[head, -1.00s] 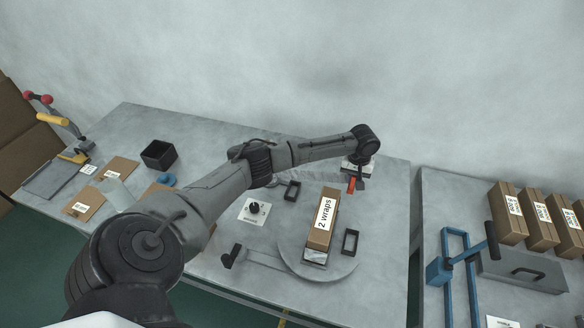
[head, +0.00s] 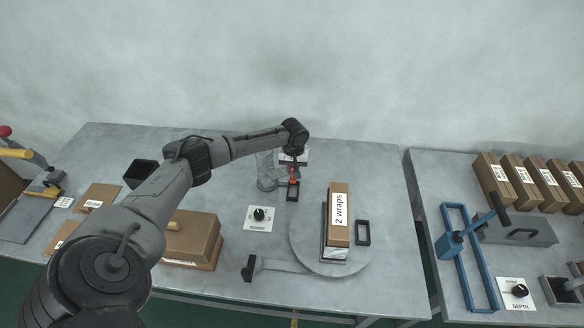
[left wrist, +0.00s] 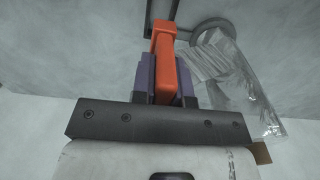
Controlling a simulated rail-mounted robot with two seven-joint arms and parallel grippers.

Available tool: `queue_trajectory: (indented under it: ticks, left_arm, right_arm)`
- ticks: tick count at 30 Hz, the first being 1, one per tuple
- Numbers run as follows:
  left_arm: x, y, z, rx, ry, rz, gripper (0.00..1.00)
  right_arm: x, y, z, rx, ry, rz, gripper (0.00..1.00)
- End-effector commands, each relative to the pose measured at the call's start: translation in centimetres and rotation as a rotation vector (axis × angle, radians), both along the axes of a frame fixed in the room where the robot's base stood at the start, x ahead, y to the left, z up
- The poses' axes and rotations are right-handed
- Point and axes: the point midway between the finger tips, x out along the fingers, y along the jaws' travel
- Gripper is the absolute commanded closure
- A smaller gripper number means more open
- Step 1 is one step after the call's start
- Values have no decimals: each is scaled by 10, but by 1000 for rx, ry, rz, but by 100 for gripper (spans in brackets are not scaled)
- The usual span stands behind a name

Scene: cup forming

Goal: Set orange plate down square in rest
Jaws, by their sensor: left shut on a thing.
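My left gripper (head: 292,172) is shut on the orange plate (head: 293,176), above the back of the middle table. In the left wrist view the orange plate (left wrist: 166,62) stands between the purple finger pads and extends beyond them. A small dark rectangular frame (head: 292,197), which looks like the rest, is just below the plate in the head view. Part of a dark frame (left wrist: 150,20) shows beyond the plate's end in the wrist view. I cannot tell whether plate and frame touch. My right gripper is not in view.
A clear ringed item (head: 266,172) stands close left of the plate. A round turntable (head: 302,245) carries a box marked "2 wraps" (head: 340,212), with a second dark frame (head: 363,233) beside it. A dial (head: 259,215) lies in front.

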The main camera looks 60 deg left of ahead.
Motion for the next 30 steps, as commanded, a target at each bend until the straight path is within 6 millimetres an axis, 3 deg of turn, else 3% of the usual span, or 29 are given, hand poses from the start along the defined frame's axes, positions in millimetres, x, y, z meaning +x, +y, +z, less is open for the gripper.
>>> queue_trajectory:
  ticks: [11,30]
  left_arm:
    - [0,-1,3,-1,1,1,100]
    - [0,-1,-50,-1,-1,1,100]
  right_arm:
    - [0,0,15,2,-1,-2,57]
    - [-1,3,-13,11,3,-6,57]
